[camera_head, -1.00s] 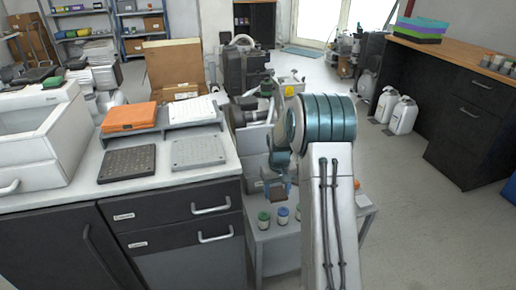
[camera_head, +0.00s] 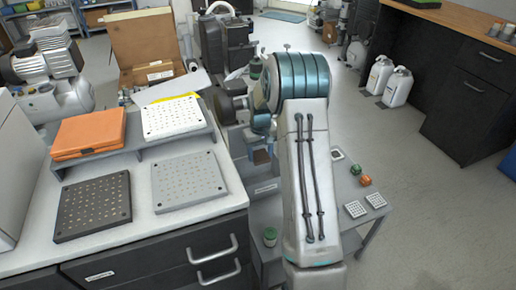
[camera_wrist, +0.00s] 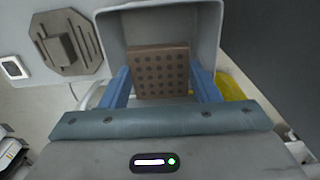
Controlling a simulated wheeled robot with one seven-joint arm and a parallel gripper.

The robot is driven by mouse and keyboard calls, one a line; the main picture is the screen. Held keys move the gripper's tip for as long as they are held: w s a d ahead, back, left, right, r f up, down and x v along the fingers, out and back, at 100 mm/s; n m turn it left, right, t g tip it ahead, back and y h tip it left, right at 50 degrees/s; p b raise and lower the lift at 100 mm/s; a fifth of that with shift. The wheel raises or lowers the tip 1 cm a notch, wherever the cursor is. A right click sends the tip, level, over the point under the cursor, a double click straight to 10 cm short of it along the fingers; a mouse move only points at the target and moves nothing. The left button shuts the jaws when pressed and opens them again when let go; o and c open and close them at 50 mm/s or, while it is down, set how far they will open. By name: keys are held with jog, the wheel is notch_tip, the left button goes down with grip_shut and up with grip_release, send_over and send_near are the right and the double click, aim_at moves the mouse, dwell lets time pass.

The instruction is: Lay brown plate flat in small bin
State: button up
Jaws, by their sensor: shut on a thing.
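The brown plate (camera_wrist: 158,72) has rows of dark holes and sits between the blue fingers of my gripper (camera_wrist: 161,84). My gripper is shut on it. In the wrist view, the grey small bin (camera_wrist: 165,27) opens around the plate, with its walls behind and beside it. The plate's face is turned toward the wrist camera; I cannot tell whether it touches the bin floor. In the head view, a small brown patch of the plate (camera_head: 262,157) shows left of my arm, which hides part of the area.
A low grey table (camera_head: 355,228) carries small white plates (camera_head: 355,209), a green-lidded jar (camera_head: 270,236) and an orange-lidded jar (camera_head: 365,181). The counter at left holds a black perforated plate (camera_head: 93,205), a grey one (camera_head: 187,181) and an orange case (camera_head: 89,133).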

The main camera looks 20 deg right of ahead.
jog(key=shift+f+b, duration=4.9)
jog(key=shift+f, duration=2.65)
jog(key=shift+s+f, duration=0.15)
jog(key=shift+f, duration=0.05)
jog(key=o, duration=1.6)
jog(key=shift+c, duration=0.2)
notch_tip(320, 180, up, 7)
jog(key=p, duration=0.5)
